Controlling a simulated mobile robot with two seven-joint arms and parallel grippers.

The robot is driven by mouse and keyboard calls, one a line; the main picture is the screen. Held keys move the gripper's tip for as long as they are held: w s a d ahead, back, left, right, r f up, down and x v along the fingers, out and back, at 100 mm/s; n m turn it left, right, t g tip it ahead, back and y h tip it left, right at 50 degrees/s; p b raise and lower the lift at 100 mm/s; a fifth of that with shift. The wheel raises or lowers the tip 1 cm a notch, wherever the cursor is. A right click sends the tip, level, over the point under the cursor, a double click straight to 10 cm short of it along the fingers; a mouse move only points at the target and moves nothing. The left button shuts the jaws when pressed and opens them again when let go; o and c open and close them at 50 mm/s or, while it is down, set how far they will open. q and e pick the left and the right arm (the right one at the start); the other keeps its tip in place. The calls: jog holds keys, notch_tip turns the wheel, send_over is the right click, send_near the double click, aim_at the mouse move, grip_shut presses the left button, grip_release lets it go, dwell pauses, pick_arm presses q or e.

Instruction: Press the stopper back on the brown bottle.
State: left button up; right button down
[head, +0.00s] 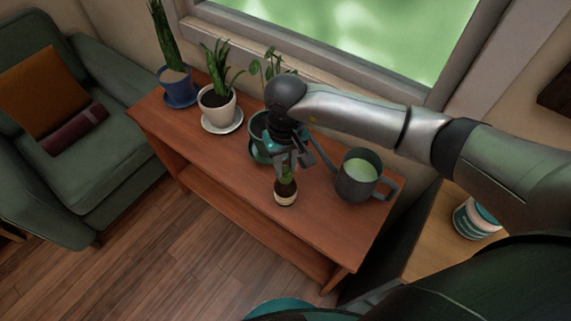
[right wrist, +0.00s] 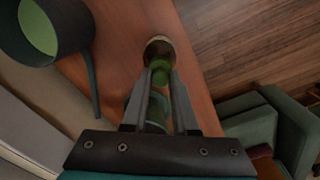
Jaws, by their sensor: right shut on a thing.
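The small brown bottle (head: 285,194) with a pale label band stands near the front edge of the wooden table; its round top shows in the right wrist view (right wrist: 158,46). My right gripper (head: 290,168) points down above it, shut on the green stopper (right wrist: 160,70). The stopper lies over the near part of the bottle's top in the wrist view. I cannot tell whether it touches the neck or is seated. My left gripper is not in view.
On the table (head: 325,238), a dark watering can (head: 352,187) stands close right of the bottle. A teal pot (head: 259,130) is behind my gripper; a white pot (head: 217,108) and a blue pot (head: 179,92) stand farther left. The table's front left is clear.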

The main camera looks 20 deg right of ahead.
jog(key=shift+f+b, duration=0.2)
jog(key=shift+b, duration=0.45)
dwell(1.0)
dwell(0.4)
jog(key=shift+c, duration=0.6)
grip_release()
jog(key=shift+r, duration=0.1)
jog(key=shift+r+p, duration=2.1)
jog(key=shift+r, duration=1.35)
jog(key=shift+c, duration=0.4)
grip_shut()
